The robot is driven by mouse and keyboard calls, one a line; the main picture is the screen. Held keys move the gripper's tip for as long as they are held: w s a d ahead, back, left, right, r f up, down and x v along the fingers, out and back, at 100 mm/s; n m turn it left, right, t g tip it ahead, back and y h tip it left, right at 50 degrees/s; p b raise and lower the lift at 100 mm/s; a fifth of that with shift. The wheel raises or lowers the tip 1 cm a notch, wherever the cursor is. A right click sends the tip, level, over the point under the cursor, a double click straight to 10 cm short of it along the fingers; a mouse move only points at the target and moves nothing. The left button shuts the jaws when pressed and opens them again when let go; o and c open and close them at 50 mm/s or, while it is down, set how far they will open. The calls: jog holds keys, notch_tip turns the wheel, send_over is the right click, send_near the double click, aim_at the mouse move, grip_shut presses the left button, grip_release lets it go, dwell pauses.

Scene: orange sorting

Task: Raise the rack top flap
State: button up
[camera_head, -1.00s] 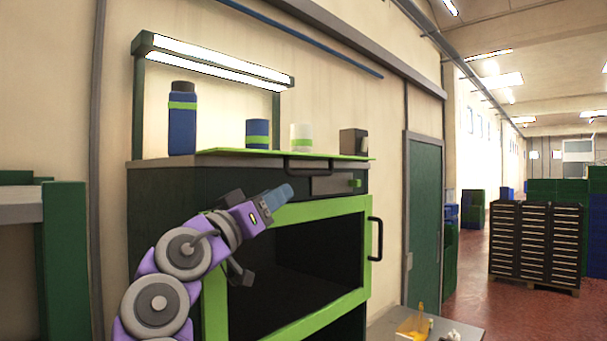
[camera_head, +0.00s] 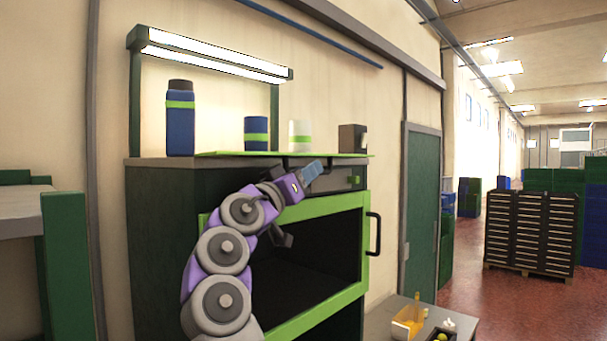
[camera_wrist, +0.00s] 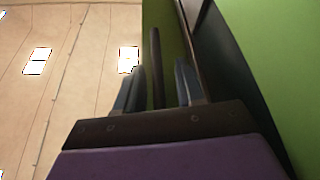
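The rack is a dark green cabinet (camera_head: 160,215) with a lime-green front frame. Its top flap (camera_head: 225,153) is a thin lime-green sheet lying about flat on top, with a black handle (camera_head: 291,160) at its front edge. My gripper (camera_head: 316,168) is just in front of this handle and hides part of it. In the wrist view my gripper (camera_wrist: 158,85) is open, its two grey-blue fingers apart. A dark bar (camera_wrist: 156,65), apparently the handle, shows between them with gaps on both sides. I cannot tell how deep it sits between the fingers.
On the rack top stand a blue bottle (camera_head: 180,125), a blue cup (camera_head: 256,133), a white cup (camera_head: 299,135) and a dark box (camera_head: 352,138). A lamp (camera_head: 210,58) hangs above. A second black handle (camera_head: 374,236) juts from the front frame's right side.

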jog(key=shift+a, duration=0.1)
jog(key=shift+c, duration=0.3)
jog(key=shift+c, duration=0.8)
jog(key=shift+s, duration=0.1)
grip_shut()
jog(key=shift+f, duration=0.1)
